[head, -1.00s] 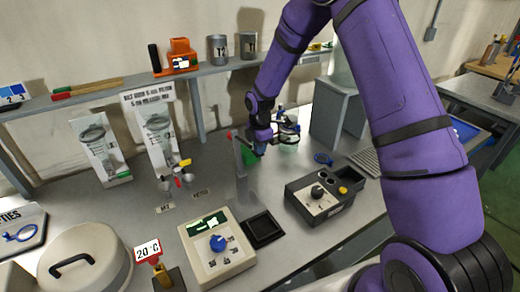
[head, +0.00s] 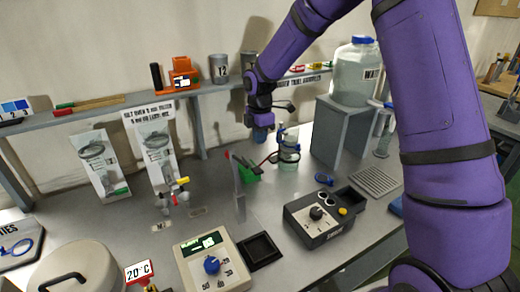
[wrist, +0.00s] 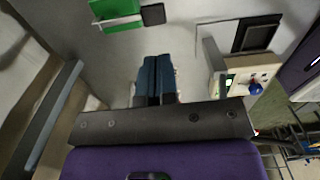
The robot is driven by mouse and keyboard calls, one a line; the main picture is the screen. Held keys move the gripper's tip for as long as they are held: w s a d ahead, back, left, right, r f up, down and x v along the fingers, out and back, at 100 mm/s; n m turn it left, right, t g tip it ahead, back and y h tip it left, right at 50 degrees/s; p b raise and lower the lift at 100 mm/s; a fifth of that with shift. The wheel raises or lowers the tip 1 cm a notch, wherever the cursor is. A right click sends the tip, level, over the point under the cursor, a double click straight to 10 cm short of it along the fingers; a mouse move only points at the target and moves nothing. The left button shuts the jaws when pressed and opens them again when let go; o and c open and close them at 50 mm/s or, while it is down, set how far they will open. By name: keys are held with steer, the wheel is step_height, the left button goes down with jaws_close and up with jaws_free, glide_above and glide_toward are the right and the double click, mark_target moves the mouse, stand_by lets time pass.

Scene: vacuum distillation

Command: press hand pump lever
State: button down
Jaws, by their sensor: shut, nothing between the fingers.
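A small green device (head: 247,174) with a dark part and a thin arm tipped in red stands on the bench, partly behind an upright grey plate (head: 238,190). I take it for the hand pump, but cannot tell for sure which part is its lever. It also shows at the top of the wrist view as a green block (wrist: 118,14) with a dark piece beside it. My gripper (head: 260,135) points down above and behind the green device, apart from it. Its blue fingers (wrist: 155,82) are together and empty in the wrist view.
A clear bottle with a blue cap (head: 289,152) stands just right of the green device. A grey stand (head: 341,132) bears a large jar (head: 356,75). A black control box (head: 324,215) and a beige dial unit (head: 212,258) stand in front. The shelf (head: 130,104) runs behind.

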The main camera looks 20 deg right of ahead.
steer(key=shift+r, duration=0.9)
stand_by(1.4)
steer(key=s+d+r+m+t, duration=0.1)
steer(key=s+d+r+m, duration=0.3)
steer(key=s+r, duration=0.45)
steer(key=s+d+r+m+t, duration=0.1)
steer(key=s+r+m, duration=0.5)
steer(key=s+r, duration=0.25)
steer(key=s+d+r+m+t, duration=0.1)
steer(key=s+m, duration=0.4)
steer(key=s, duration=0.5)
steer(key=s+d+r+m+t, duration=0.2)
steer(key=s+m, duration=0.3)
steer(key=s, duration=0.5)
steer(key=shift+d+r, duration=0.3)
steer(key=shift+r, duration=0.35)
